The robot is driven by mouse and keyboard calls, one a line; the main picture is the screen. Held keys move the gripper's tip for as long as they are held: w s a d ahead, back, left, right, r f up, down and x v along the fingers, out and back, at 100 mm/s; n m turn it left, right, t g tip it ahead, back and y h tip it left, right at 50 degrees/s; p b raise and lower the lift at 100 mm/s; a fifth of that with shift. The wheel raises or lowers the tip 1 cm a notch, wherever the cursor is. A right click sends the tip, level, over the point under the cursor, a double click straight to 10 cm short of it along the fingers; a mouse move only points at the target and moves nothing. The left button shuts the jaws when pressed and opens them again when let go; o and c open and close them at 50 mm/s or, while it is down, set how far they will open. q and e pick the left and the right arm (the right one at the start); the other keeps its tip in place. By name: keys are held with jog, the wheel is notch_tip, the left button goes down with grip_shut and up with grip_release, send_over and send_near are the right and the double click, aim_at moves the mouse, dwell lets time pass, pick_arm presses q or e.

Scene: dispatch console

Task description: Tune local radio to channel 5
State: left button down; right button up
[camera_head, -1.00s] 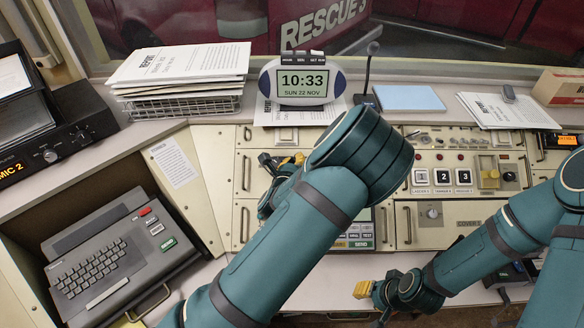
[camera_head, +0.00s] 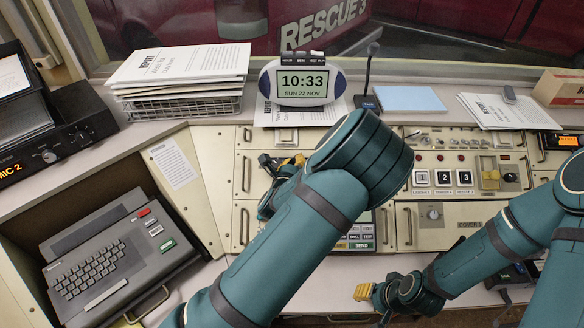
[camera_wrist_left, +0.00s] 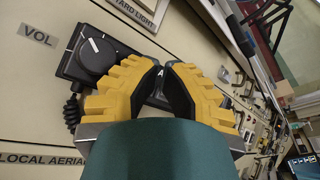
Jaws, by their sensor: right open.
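My left gripper (camera_head: 284,163) is low over the console's left-centre panel, partly hidden behind my left arm. In the left wrist view, its yellow fingers (camera_wrist_left: 165,68) have their tips almost together; whether a small part is between them is unclear. A dark part shows behind them. A black round knob (camera_wrist_left: 97,55) with a white pointer line sits beside the fingers, near a "VOL" label. A "LOCAL AERIAL" label (camera_wrist_left: 45,160) is below. No channel number is readable. My right gripper (camera_head: 372,293) is open and empty in front of the console's front edge.
A digital clock (camera_head: 303,82), a paper stack (camera_head: 180,70) and a blue pad (camera_head: 410,98) are on the back ledge. A keyboard unit (camera_head: 115,255) sits at left. Numbered buttons (camera_head: 443,177) and a yellow-plated switch (camera_head: 489,173) are at right. My left arm covers the console's middle.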

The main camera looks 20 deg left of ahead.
pick_arm(q)
jog(key=shift+r, duration=0.1)
pick_arm(e)
jog(key=shift+r, duration=0.1)
pick_arm(q)
jog(key=shift+s+d+r+p, duration=0.1)
jog(key=shift+s+r+p, duration=0.3)
jog(key=shift+r, duration=0.1)
pick_arm(e)
jog(key=shift+r, duration=0.3)
